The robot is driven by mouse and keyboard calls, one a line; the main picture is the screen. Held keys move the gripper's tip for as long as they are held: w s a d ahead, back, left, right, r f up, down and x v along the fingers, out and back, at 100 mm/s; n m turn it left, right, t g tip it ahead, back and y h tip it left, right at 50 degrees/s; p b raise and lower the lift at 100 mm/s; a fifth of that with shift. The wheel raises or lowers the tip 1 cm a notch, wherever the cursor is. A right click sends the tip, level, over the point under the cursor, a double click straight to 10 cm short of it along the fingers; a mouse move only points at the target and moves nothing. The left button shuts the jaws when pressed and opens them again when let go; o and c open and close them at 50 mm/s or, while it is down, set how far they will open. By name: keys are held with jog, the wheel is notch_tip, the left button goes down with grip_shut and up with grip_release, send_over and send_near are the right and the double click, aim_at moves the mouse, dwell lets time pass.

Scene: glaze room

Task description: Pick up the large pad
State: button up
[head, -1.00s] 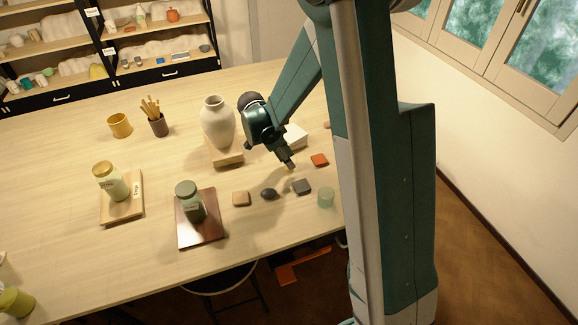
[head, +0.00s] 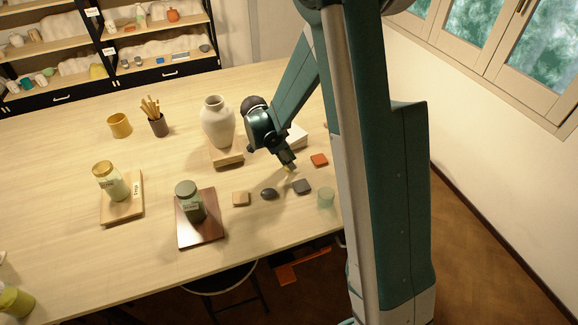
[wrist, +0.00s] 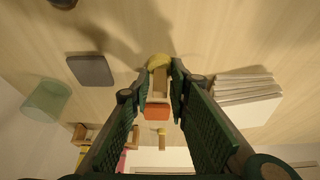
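My gripper (head: 291,166) points down just above the table, in front of the white stack. In the wrist view its fingers (wrist: 162,68) stand apart, open. A small yellow piece (wrist: 159,61) shows at the fingertips; I cannot tell whether they touch it. It also shows below the gripper in the head view (head: 289,169). Several small pads or blocks lie nearby: a dark grey square one (head: 302,186), an orange-red one (head: 319,160), a tan one (head: 241,198) and a dark oval one (head: 269,193). I cannot tell which is the large pad.
A white stack (wrist: 240,95) lies beside the fingers in the wrist view. A translucent green cup (head: 325,197) stands near the table's edge. A white vase (head: 217,122) on a wooden block and a green jar (head: 190,202) on a brown board stand to the left. Free table lies between them.

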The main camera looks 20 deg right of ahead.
jog(key=shift+r, duration=0.2)
dwell(0.3)
jog(key=shift+r, duration=4.8)
jog(key=shift+w, duration=0.1)
